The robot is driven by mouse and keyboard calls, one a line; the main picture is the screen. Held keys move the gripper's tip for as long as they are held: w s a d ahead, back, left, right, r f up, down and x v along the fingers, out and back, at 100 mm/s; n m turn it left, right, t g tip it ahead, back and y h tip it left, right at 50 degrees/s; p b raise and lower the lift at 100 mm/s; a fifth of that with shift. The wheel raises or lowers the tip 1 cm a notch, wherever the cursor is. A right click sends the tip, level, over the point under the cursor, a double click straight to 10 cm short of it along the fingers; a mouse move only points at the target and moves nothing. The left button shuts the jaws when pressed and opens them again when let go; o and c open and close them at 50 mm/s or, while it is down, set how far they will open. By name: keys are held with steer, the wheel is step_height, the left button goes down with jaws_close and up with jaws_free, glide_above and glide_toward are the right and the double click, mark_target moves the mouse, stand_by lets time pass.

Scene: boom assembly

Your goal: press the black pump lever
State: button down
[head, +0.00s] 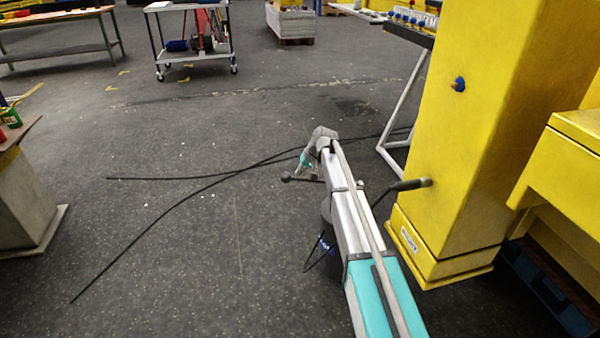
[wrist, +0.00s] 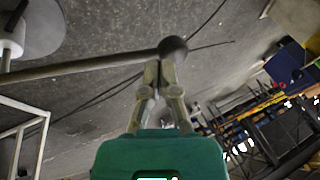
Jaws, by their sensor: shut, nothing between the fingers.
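A dark lever rod with a round ball knob (wrist: 173,48) crosses the upper left of the wrist view. The knob is at its right end. It looks like the black pump lever. My gripper (wrist: 160,72) is shut and empty, with its fingertips just below the knob in that picture; I cannot tell whether they touch. In the head view, a dark ball-ended bar (head: 286,178) shows beside my gripper (head: 300,172) at the end of my arm. My arm hides what lies behind it. A black handle (head: 408,184) sticks out to the right of my arm.
A yellow column (head: 480,130) stands close on the right, with a white-framed stand (head: 397,120) behind it. Black cables (head: 190,178) lie across the dark floor. A workbench (head: 60,30) and a trolley (head: 190,40) are at the back. The floor left of my arm is otherwise open.

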steer(key=s+d+g+h, duration=0.1)
steer(key=s+d, duration=0.4)
steer(key=s, duration=0.8)
steer(key=s+d+f+m+h, duration=0.1)
steer(key=s+d, duration=0.3)
steer(key=s, duration=0.9)
steer(key=s+d+f+g+h, duration=0.1)
steer(key=s+d+h, duration=0.2)
steer(key=s, duration=0.9)
steer(key=d, duration=0.2)
steer(key=shift+s+d+f+m+g, duration=0.2)
steer(key=shift+s+d+m+g, duration=0.1)
steer(key=shift+s, duration=0.1)
